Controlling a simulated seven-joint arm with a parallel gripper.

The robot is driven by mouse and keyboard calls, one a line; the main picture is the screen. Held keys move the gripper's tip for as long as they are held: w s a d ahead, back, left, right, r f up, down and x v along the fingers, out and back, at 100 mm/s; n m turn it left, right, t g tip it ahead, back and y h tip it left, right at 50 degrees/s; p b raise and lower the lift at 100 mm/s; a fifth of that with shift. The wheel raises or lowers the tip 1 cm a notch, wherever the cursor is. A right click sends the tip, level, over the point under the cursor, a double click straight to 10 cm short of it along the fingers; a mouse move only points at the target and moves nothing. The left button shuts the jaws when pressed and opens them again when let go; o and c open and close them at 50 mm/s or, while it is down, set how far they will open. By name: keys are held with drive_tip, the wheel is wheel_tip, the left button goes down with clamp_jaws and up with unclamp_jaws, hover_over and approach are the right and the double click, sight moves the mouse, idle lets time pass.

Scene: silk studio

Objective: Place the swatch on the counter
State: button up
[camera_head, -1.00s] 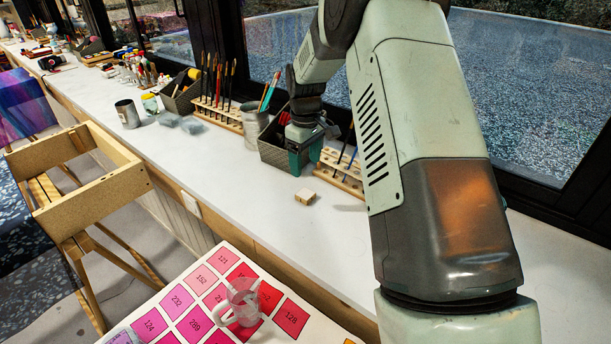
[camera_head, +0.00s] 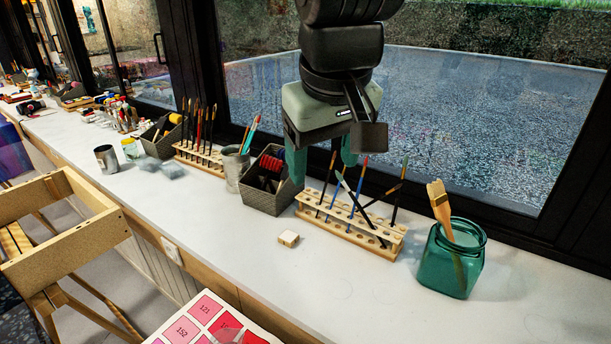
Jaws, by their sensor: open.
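My gripper (camera_head: 322,160) points down above the back of the counter, behind and above the piece. Its two teal fingers are apart, with no object visible between them. The fingertips overlap the dark basket and brush rack in the picture, so their exact height is hard to tell.
A teal glass jar (camera_head: 447,270) with a brush is to the right. A numbered colour chart (camera_head: 190,327) is at the front.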

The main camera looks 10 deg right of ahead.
drive_tip(key=s+f+m+t, duration=0.1)
drive_tip(key=s+m, duration=0.1)
drive_tip(key=s, duration=0.8)
drive_tip(key=shift+s+d+t, duration=0.15)
drive_tip(key=shift+d+t, duration=0.15)
drive_tip(key=shift+d, duration=0.1)
idle(0.8)
